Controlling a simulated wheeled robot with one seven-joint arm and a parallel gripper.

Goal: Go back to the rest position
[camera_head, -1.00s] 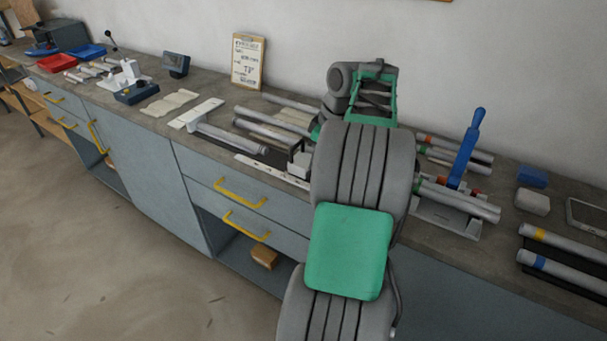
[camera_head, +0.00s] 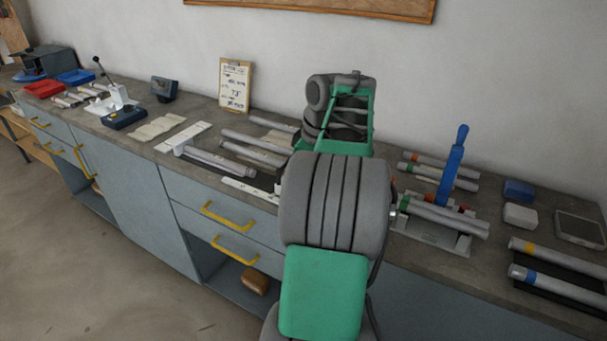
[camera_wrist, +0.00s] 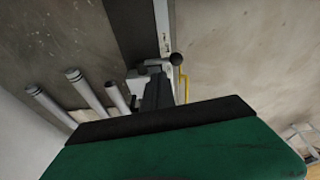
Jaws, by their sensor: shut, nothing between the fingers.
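My gripper (camera_wrist: 157,92) shows in the wrist view as dark fingers beyond the green wrist housing. It is shut and empty, above the bench. In the head view my grey and green arm stands folded in the middle and hides the gripper. The bench (camera_head: 138,139) runs along the wall under it. In the wrist view several grey tubes (camera_wrist: 88,92) lie to the left of the fingers, apart from them.
A fixture with an upright blue handle (camera_head: 452,165) holds tubes right of my arm. More tubes (camera_head: 560,285) lie at the far right. A clipboard (camera_head: 235,84) leans on the wall. Red (camera_head: 44,89) and blue trays (camera_head: 75,77) sit far left. The floor (camera_head: 90,270) is clear.

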